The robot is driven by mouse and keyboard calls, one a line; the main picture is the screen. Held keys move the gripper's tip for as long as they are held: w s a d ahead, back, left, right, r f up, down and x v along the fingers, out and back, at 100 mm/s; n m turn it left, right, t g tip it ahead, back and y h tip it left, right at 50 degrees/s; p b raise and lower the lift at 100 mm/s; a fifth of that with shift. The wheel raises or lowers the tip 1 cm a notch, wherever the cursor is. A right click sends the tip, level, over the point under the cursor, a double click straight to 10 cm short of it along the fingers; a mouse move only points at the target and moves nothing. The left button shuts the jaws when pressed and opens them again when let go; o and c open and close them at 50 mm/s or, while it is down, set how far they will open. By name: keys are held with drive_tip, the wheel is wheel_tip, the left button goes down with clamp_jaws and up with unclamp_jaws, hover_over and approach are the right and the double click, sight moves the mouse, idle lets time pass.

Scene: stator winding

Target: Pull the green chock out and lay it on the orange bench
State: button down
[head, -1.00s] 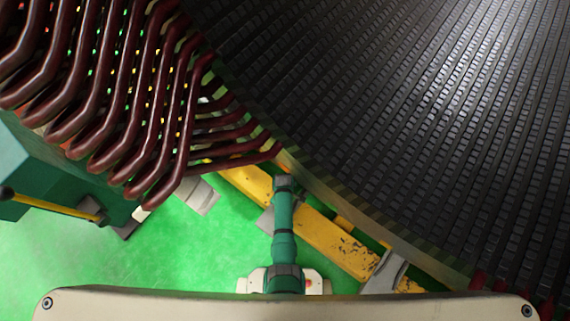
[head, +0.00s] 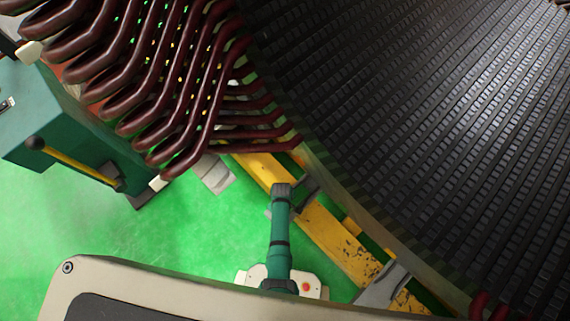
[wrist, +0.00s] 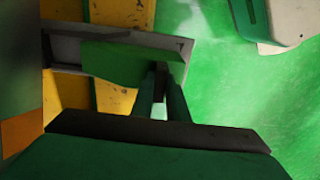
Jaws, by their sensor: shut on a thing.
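The green chock (wrist: 115,60) is a flat green block in the wrist view. It lies across a grey bracket (wrist: 62,50), overlapping it; I cannot tell how deep it sits in it. My gripper (wrist: 160,78) is shut on the chock near its right end. In the head view, my green arm reaches up to the yellow beam beside the stator; my fingers and the chock are hidden there. I cannot make out the orange bench in either view.
A yellow beam (head: 335,242) with grey brackets (head: 385,288) runs under the large dark stator (head: 430,120). Dark red coil ends (head: 180,100) hang at upper left. A teal cabinet (head: 70,130) with a yellow-handled lever stands at left. The green floor (head: 90,220) between is open.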

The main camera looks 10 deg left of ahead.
drive_tip(key=shift+s+a, duration=0.15)
drive_tip(key=shift+s, duration=0.05)
drive_tip(key=c, duration=1.7)
unclamp_jaws()
drive_tip(key=shift+o, duration=0.3)
drive_tip(key=shift+w, duration=0.1)
wheel_tip(320, 180, up, 11)
drive_tip(key=shift+f, duration=0.1)
